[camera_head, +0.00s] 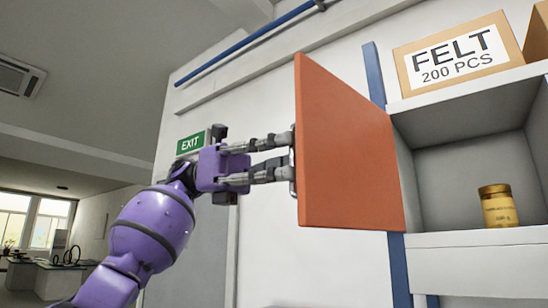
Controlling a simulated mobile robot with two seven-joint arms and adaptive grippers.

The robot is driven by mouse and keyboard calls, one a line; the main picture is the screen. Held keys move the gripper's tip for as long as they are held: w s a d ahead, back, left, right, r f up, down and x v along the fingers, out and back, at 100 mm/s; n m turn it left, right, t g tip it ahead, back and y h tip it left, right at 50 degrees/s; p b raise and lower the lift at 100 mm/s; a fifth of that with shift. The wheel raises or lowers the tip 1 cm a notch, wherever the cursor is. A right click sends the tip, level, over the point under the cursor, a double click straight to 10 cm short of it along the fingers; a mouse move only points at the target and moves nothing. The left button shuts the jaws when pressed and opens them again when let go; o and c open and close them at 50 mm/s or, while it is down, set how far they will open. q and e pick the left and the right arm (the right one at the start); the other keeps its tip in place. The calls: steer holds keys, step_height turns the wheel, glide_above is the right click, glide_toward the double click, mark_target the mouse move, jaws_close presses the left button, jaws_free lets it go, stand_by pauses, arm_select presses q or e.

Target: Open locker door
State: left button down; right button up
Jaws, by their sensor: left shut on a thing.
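The orange locker door (347,150) stands wide open, swung out to the left of the locker compartment (460,175). My left gripper (288,158) reaches in from the left and is shut on the metal door handle (293,183) at the door's left edge. The handle is mostly hidden behind the fingertips. My right gripper is not in view.
A cardboard box marked FELT (458,60) sits on top of the locker, with another box (537,35) at its right. A white wall with an EXIT sign (190,143) lies behind. The room is open at the far left.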

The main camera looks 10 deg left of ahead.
arm_select(q)
steer(key=shift+w+d, duration=0.2)
steer(key=shift+d, duration=0.05)
steer(key=c, duration=2.2)
jaws_free()
steer(key=o, duration=0.3)
steer(key=shift+w+d, duration=0.2)
steer(key=shift+d, duration=0.1)
steer(key=shift+w+d+f, duration=0.1)
steer(key=shift+w+d, duration=0.05)
steer(key=shift+d, duration=0.05)
steer(key=shift+a, duration=0.2)
steer(key=v, duration=0.7)
steer(key=shift+a, duration=0.25)
